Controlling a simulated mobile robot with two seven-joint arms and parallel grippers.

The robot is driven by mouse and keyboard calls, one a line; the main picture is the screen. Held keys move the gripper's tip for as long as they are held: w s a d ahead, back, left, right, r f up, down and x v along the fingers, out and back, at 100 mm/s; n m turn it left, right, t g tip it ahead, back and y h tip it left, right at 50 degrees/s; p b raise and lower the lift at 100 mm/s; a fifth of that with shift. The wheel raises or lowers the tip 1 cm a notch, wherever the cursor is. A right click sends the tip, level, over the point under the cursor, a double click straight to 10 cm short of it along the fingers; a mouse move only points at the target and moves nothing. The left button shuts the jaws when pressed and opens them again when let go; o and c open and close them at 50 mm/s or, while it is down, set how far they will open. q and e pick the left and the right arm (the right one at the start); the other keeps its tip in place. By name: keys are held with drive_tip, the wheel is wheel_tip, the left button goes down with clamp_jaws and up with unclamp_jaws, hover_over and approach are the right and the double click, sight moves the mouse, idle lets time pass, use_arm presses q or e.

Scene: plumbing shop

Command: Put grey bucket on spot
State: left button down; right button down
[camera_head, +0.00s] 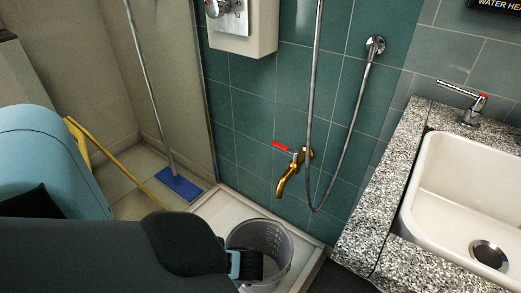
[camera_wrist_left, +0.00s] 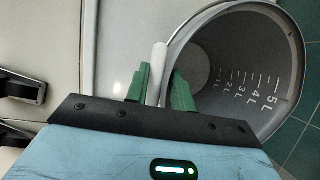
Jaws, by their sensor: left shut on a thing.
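The grey bucket (camera_head: 283,238) is at the bottom centre of the head view, below the brass tap and over the shower tray. My left arm crosses in front of its left side. In the left wrist view the bucket (camera_wrist_left: 284,45) shows its open mouth, an empty-looking inside and litre marks. My left gripper (camera_wrist_left: 160,88) has its green fingertips shut on a white upright piece beside the bucket's rim, apparently its handle. I cannot tell whether the bucket's base touches the tray. No marked spot is clearly visible. My right gripper is not in view.
A brass tap (camera_head: 290,173) with a red lever sticks out from the teal tiled wall. A shower hose (camera_head: 341,160) hangs near it. A granite counter (camera_head: 373,215) with a white sink (camera_head: 455,190) stands right. A blue-headed mop (camera_head: 179,184) stands left. The pale shower tray (camera_head: 212,207) has bare room.

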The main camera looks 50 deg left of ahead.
use_arm(q)
drive_tip(key=w+a+b, duration=0.3)
drive_tip(key=w, duration=0.6)
drive_tip(key=shift+f, duration=0.4)
drive_tip(key=shift+w, duration=0.1)
drive_tip(key=shift+w+a+b, duration=0.1)
drive_tip(key=shift+b, duration=0.2)
